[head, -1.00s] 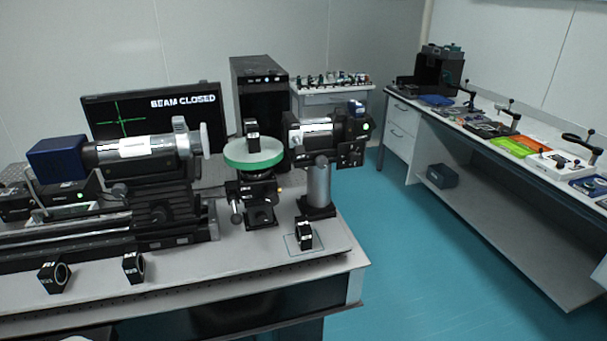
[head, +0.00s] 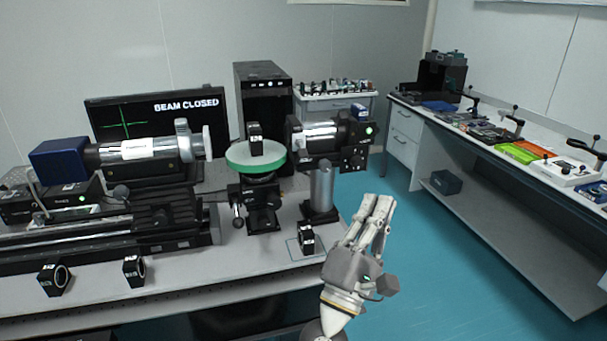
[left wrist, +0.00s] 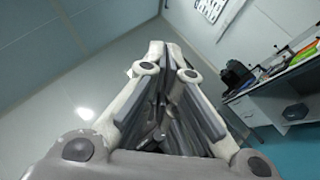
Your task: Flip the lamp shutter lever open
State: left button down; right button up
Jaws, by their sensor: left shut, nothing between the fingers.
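A tube (head: 145,148) with a blue box (head: 58,163) at its left end lies on the left of the near optical table (head: 215,270); it looks like the lamp unit. A dark round knob (head: 121,192) shows below it. I cannot tell for sure which part is the shutter lever. The monitor (head: 187,104) behind reads "BEAM CLOSED". My left gripper (head: 380,202) is shut and empty, pointing up in front of the table's right end, well right of the tube. My right gripper is not in view.
A green-rimmed round stage (head: 255,158) and a second tube unit (head: 325,135) on a post stand mid-table. Small black ring mounts, one of them here (head: 134,271), stand along the front edge. A side bench (head: 500,190) with tools runs along the right. Blue floor between is clear.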

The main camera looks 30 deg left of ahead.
aim_at(303, 154)
pick_arm(q)
jog(key=w+a+f+n+g+y, duration=0.1)
jog(key=a+f+n+g+y, duration=0.1)
jog(key=a+n+g+y, duration=0.4)
jog(key=w+a+f+n+g+y, duration=0.1)
jog(key=a+f+n+g+y, duration=0.2)
jog(key=n, duration=1.3)
jog(key=a+g+y, duration=0.3)
jog(key=a+y, duration=0.1)
jog(key=y, duration=0.1)
jog(key=shift+w+f, duration=0.3)
jog(key=shift+f, duration=0.05)
jog(key=shift+r, duration=0.1)
jog(key=p+x, duration=0.3)
jog(key=x, duration=0.7)
jog(key=shift+a, duration=0.1)
